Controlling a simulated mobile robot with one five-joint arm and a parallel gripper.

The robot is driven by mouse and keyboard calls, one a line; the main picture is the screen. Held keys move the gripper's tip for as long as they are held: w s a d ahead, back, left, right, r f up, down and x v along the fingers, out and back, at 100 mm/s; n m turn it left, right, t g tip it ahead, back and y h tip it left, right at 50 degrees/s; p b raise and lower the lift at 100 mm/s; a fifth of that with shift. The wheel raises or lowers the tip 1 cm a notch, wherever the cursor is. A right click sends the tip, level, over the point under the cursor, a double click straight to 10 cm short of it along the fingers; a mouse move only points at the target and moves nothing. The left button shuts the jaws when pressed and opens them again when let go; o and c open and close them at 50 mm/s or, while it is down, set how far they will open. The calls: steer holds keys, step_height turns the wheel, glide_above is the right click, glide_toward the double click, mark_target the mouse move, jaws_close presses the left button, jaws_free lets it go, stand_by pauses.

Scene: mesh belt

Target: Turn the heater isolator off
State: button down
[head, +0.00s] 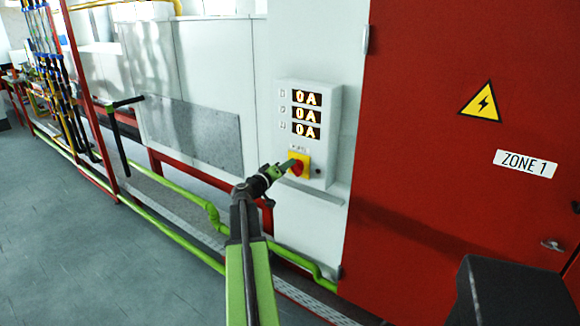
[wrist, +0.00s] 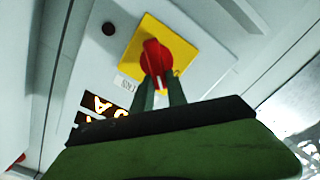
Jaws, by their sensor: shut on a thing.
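The heater isolator is a red rotary knob (head: 297,167) on a yellow square plate (head: 304,160), low on the front of a white control box (head: 338,105). Three displays (head: 306,114) above it each read 0A. My gripper (head: 290,166) is at the knob, its fingers shut on it. In the wrist view the two green fingers (wrist: 160,92) meet the red knob (wrist: 156,58) over the yellow plate (wrist: 188,45). The knob's lower part is partly hidden by the fingers. A small white mark shows on the knob between the fingertips.
A red door (head: 430,190) with a yellow warning triangle (head: 481,101) and a ZONE 1 sign (head: 525,163) is at the right. Green pipes (head: 190,255) run low along the machine. The grey floor (head: 60,230) at the left is clear.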

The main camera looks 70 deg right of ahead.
steer(key=shift+w+f+n+b, duration=0.1)
steer(key=shift+f+n+b, duration=0.2)
steer(key=shift+n, duration=1.1)
steer(key=shift+w+f+n+b, duration=0.1)
steer(key=shift+f+n+b, duration=0.15)
steer(key=shift+n, duration=1.15)
steer(key=shift+w+f+n+b, duration=0.1)
steer(key=shift+f+n+b, duration=0.2)
steer(key=shift+n, duration=1.1)
steer(key=c, duration=1.3)
jaws_free()
steer(key=v, duration=1.7)
steer(key=shift+w+a, duration=0.1)
steer(key=shift+a, duration=0.15)
